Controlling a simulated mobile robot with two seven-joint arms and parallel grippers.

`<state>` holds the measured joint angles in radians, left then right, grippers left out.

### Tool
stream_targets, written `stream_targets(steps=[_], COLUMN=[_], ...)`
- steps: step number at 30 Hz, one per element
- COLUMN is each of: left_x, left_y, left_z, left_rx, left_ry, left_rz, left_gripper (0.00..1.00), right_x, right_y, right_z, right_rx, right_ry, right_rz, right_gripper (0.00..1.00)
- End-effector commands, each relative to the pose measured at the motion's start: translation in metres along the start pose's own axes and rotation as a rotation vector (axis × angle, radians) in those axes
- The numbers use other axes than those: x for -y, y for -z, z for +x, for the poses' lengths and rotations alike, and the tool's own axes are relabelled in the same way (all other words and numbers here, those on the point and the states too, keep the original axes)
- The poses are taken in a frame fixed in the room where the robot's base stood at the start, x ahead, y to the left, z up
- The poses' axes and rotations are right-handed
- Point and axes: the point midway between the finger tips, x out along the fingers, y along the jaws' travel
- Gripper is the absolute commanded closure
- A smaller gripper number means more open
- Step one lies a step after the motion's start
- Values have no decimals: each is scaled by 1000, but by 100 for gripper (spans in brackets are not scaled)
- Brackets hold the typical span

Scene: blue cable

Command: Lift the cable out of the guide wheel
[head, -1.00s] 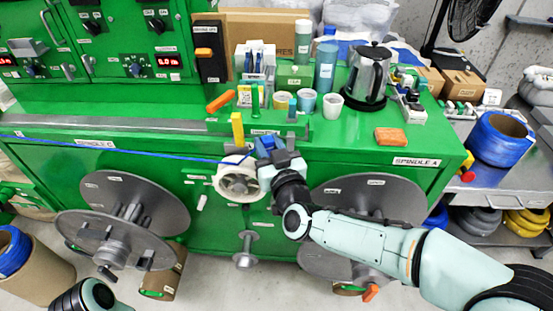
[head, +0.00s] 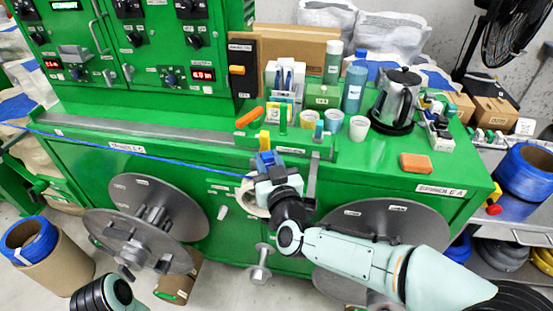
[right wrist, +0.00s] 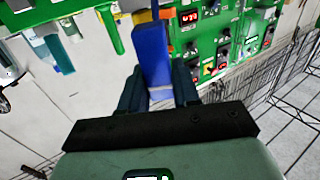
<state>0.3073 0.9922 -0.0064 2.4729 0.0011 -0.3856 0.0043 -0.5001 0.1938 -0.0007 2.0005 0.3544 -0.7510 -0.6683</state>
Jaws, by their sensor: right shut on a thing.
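The blue cable (head: 150,157) runs nearly straight along the front of the green machine, from the left edge to my right gripper. The white guide wheel (head: 249,200) sits on the machine front. My right gripper and wrist cover most of it, so I cannot tell whether the cable still touches its groove. My right gripper (head: 265,160) is in front of and above the wheel, shut on the cable. In the right wrist view a blue piece, seemingly the cable (right wrist: 152,55), stands between the two dark fingers. My left gripper is out of view; only part of that arm shows at bottom left.
Large grey spindle discs (head: 165,210) stick out at the lower left and lower right (head: 385,235). Cups, a metal kettle (head: 399,95) and an orange block (head: 415,163) stand on the machine top. A small grey spool (head: 260,265) is below the wheel.

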Motion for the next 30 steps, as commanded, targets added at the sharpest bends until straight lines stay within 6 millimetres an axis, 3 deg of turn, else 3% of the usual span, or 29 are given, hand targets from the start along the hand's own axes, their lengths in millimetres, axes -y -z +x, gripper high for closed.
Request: stream_targets(steps=[30], left_x=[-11], left_y=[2], left_z=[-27], left_rx=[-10], left_ry=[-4], left_rz=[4], left_gripper=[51], right_x=[64], right_y=[2], right_z=[34], right_rx=[-1], right_ry=[1], right_rz=[0], right_gripper=[100])
